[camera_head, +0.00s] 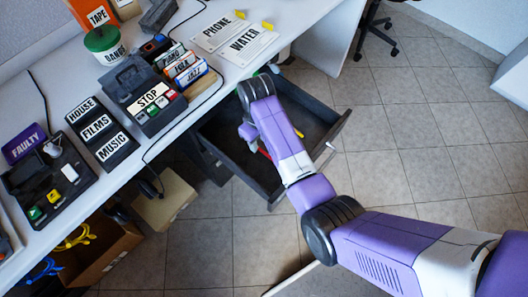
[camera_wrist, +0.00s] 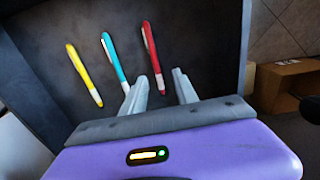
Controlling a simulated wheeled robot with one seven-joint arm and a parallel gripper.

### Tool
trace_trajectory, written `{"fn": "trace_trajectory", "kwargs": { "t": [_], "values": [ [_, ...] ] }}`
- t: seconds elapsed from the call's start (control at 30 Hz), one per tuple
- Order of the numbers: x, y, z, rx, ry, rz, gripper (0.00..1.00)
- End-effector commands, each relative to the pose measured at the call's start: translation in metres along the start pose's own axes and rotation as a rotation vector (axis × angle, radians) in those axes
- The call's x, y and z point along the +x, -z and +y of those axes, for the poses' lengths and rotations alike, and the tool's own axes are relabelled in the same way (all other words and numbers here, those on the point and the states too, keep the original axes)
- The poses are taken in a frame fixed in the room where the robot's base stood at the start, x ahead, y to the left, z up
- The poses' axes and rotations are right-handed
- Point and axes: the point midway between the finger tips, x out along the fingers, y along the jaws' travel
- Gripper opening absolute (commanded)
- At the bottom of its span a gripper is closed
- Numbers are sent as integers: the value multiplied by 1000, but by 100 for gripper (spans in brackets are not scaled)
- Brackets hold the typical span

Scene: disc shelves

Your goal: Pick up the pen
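Three pens lie apart on the dark floor of an open drawer in the wrist view: a yellow pen (camera_wrist: 83,74), a light blue pen (camera_wrist: 115,60) and a red pen (camera_wrist: 152,55). My gripper (camera_wrist: 158,82) is open over the drawer. The red pen's white end shows between its two fingers, and the blue pen's white end is by the left finger. I cannot tell the height of the fingers above the pens.
The desk (camera_head: 225,68) runs above the drawer, with a black STOP box (camera_head: 143,97), label blocks (camera_head: 103,135) and PHONE and WATER cards (camera_head: 247,45). A cardboard box (camera_head: 100,250) stands on the floor at the left.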

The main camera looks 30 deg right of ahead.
Motion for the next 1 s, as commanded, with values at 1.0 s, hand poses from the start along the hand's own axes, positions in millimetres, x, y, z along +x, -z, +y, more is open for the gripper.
{"fn": "trace_trajectory", "kwargs": {
  "t": [1.0],
  "values": [
    [44,-2,5,0,-1,1,24]
  ]
}}
